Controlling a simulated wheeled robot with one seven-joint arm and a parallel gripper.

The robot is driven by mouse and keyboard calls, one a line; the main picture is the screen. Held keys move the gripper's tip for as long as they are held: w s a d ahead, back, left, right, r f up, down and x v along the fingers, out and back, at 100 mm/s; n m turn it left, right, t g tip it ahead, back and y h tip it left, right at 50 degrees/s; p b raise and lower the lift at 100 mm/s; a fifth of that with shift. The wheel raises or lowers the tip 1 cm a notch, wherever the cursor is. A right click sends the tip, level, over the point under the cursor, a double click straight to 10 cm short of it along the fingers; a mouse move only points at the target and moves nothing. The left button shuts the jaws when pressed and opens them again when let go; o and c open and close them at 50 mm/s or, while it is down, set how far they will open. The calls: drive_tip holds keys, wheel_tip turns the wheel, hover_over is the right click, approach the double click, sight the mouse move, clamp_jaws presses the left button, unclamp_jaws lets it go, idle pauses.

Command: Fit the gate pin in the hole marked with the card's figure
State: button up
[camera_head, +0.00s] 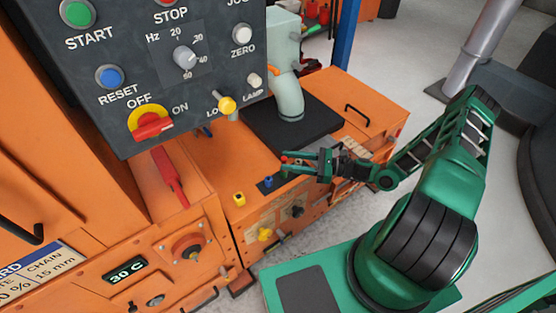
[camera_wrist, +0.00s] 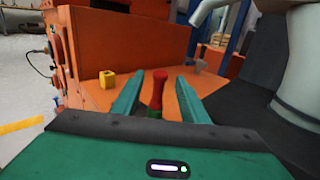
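My gripper (camera_head: 286,165) is over the front part of the orange machine's top. In the wrist view its two green fingers (camera_wrist: 158,92) stand apart. A red-topped pin (camera_wrist: 158,84) with a green lower part rises between them, with a gap visible on each side. Its red top also shows at the fingertips in the head view (camera_head: 284,158).
A grey control panel (camera_head: 170,70) with buttons and knobs overhangs at upper left. A black plate (camera_head: 305,125) with a pale bent pipe (camera_head: 288,95) lies behind my gripper. The machine's front carries a yellow knob (camera_head: 265,234) and a black knob (camera_head: 297,211).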

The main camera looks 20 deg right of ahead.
drive_tip(key=shift+v, duration=2.3)
drive_tip(key=s+d+r+n+g+h, duration=0.2)
drive_tip(key=s+d+r+n+h, duration=0.2)
drive_tip(key=s+r, duration=0.5)
drive_tip(key=s+d+r+n+g+h, duration=0.3)
drive_tip(key=s+r+n+h, duration=0.3)
drive_tip(key=s+r, duration=0.3)
drive_tip(key=s+d+r+n+g+h, duration=0.3)
drive_tip(key=s+r+n, duration=0.4)
drive_tip(key=s+r, duration=0.3)
drive_tip(key=shift+d+r+h, duration=0.85)
drive_tip(key=shift+r+h, duration=0.55)
drive_tip(key=shift+r, duration=0.85)
